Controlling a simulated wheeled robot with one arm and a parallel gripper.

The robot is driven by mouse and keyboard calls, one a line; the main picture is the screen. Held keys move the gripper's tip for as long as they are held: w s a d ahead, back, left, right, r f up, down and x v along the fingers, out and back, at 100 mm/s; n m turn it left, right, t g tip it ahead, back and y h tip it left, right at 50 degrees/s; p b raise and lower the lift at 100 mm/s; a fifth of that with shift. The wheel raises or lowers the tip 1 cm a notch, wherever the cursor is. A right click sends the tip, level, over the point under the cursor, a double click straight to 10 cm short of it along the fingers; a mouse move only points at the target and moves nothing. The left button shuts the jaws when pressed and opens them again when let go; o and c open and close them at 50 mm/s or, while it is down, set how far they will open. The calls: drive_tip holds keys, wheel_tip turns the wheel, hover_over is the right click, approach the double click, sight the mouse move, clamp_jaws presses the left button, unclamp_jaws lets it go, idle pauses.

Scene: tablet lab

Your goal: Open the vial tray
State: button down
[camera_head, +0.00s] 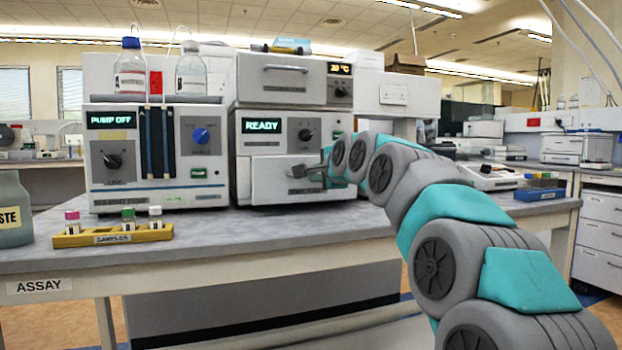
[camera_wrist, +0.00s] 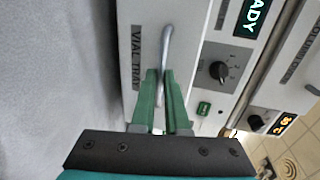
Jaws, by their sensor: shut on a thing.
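The vial tray front (camera_head: 278,182) is a white panel low on the instrument with the READY display. It seems to stand out a little from the instrument's face. In the wrist view the panel (camera_wrist: 138,85) bears a grey label that starts "VIAL TRA". A curved metal handle (camera_wrist: 165,48) is fixed to it beside the label. My gripper (camera_wrist: 161,73) is shut on this handle, with one green finger on each side. In the head view my gripper (camera_head: 319,172) is at the right part of the tray front. The inside of the tray is hidden.
A pump unit (camera_head: 157,155) with two bottles on top stands left of the instrument. A yellow rack (camera_head: 85,239) with several vials sits at the bench's front left, near a waste container (camera_head: 12,215). The bench (camera_head: 230,228) in front of the tray is clear.

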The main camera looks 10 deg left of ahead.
drive_tip(key=shift+f+b+v, duration=0.15)
drive_tip(key=shift+f+v, duration=0.1)
drive_tip(key=shift+v, duration=0.9)
drive_tip(key=shift+f+b+v, duration=0.1)
drive_tip(key=shift+f+v, duration=0.1)
drive_tip(key=shift+v, duration=0.95)
drive_tip(key=shift+f+b+v, duration=0.15)
drive_tip(key=shift+f+v, duration=0.1)
drive_tip(key=shift+v, duration=0.9)
drive_tip(key=shift+s+d, duration=0.1)
drive_tip(key=c, duration=0.9)
unclamp_jaws()
drive_tip(key=shift+c, duration=0.2)
drive_tip(key=v, duration=0.7)
drive_tip(key=shift+s+d, duration=0.25)
drive_tip(key=shift+s, duration=0.05)
